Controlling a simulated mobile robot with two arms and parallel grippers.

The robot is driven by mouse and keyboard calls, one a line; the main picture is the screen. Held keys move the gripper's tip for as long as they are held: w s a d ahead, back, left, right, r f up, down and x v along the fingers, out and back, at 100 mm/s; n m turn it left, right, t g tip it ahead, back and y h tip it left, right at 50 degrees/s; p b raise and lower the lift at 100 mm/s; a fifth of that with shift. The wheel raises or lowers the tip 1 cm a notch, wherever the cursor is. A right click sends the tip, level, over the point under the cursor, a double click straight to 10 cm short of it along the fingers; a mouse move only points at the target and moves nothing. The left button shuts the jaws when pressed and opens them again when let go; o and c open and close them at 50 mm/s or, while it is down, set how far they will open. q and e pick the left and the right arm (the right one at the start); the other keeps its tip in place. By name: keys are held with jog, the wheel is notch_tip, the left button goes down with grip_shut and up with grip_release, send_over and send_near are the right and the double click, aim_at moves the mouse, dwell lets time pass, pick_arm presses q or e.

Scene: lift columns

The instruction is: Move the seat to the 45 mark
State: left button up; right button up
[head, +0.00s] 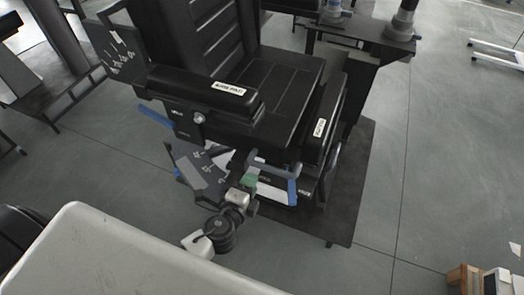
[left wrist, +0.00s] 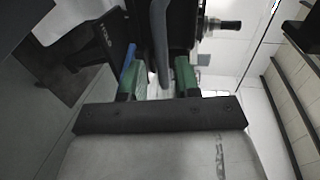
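The black seat (head: 285,85) with a tall ribbed backrest (head: 213,35) stands in the middle of the head view. It has a padded armrest (head: 205,92) on each side. My left gripper (head: 247,172), with green fingertips, is low by the seat's side, just below the armrests and close to blue-marked parts (head: 272,168). In the left wrist view my left gripper (left wrist: 163,80) has its green fingers apart, with a grey curved bar (left wrist: 160,40) in the gap between or just beyond them. Contact cannot be told. No 45 mark is readable. My right gripper is not in view.
The seat stands on a dark floor plate (head: 350,185). A dark bench with grey cylindrical parts (head: 375,40) is behind it on the right. A wooden item (head: 466,278) is at the lower right. The grey floor (head: 440,150) on the right is mostly clear.

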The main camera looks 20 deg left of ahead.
aim_at(261, 168)
pick_arm(q)
jog(key=x, duration=0.3)
jog(key=shift+w+d, duration=0.15)
jog(key=shift+w, duration=0.3)
jog(key=x, duration=0.5)
jog(key=shift+w+f, duration=0.15)
jog(key=shift+w, duration=0.45)
grip_shut()
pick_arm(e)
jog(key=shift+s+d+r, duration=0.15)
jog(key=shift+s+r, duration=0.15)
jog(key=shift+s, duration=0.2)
